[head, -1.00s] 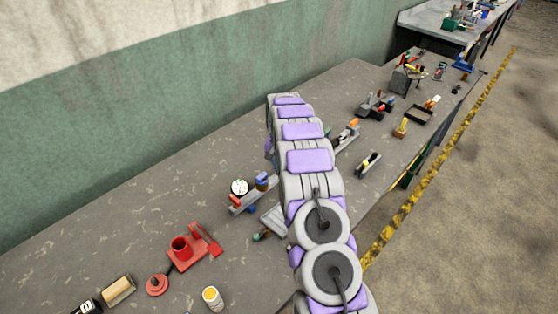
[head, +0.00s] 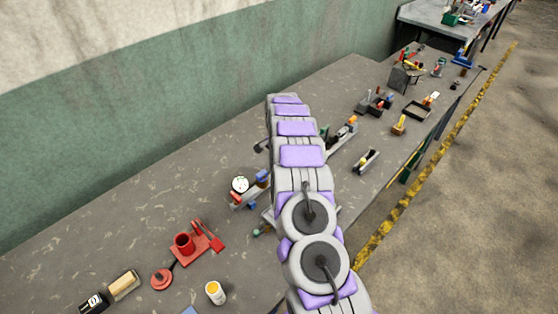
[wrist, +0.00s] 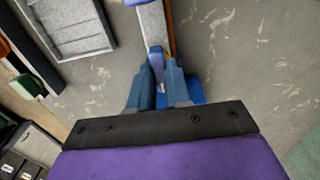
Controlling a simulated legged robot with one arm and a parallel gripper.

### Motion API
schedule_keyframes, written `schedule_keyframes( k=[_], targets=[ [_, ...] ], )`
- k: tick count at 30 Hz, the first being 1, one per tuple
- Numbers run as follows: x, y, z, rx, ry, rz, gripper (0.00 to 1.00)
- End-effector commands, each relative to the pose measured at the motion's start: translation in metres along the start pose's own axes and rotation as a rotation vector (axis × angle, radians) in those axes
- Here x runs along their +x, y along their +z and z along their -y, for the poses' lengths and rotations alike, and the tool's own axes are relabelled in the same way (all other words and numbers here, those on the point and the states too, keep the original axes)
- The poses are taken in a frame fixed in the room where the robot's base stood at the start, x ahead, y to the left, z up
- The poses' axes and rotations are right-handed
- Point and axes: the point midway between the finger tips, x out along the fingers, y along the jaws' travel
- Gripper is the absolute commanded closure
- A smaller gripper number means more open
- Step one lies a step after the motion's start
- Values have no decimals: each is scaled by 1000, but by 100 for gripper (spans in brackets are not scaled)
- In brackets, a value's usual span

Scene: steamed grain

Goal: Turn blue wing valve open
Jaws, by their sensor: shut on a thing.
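In the wrist view my gripper (wrist: 160,92) has its two blue-grey fingers closed around a small blue piece (wrist: 157,64), which looks like the wing of the blue valve. A pale grey bar (wrist: 152,22) with a blue edge and an orange strip runs away just beyond the fingertips. More blue (wrist: 195,88) shows behind the right finger. The fingers hide much of the held piece, so its turn angle cannot be told. In the head view my arm hides the gripper and the held piece.
A grey ribbed tray (wrist: 70,28) lies left of the fingers in the wrist view. In the head view a white-dial fixture (head: 240,185) and a red stand (head: 195,245) lie left of my arm. Several small fixtures stand right of it, near the table's edge.

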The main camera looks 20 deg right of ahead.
Motion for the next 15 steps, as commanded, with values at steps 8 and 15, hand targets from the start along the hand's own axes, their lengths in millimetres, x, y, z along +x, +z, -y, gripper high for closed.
schedule_keyframes(
  k=[8, 15],
  targets=[
    [-1, 0, 2, 8, -5, -2, 100],
    [-1, 0, 2, 7, -5, -1, 73]
  ],
)
